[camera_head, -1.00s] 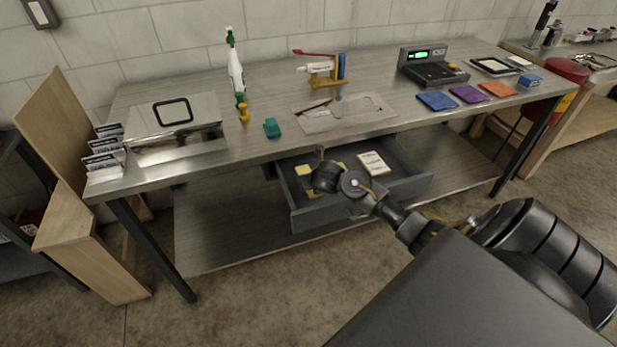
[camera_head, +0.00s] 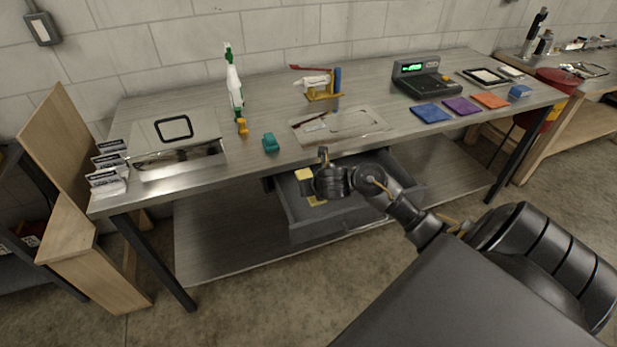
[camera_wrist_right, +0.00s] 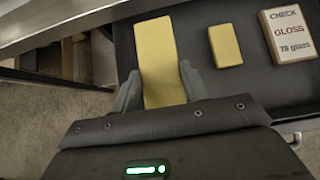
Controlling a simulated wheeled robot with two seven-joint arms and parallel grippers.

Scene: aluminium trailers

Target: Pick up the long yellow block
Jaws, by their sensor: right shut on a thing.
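The long yellow block (camera_wrist_right: 155,45) lies between the two fingers of my right gripper (camera_wrist_right: 160,82) in the right wrist view. The gripper is shut on it, one finger along each side. The gripper hides the rest of the block there. I cannot tell whether the block is clear of the drawer floor. My left gripper is in neither view.
The metal bench top (camera_head: 210,183) overhangs the drawer's back.

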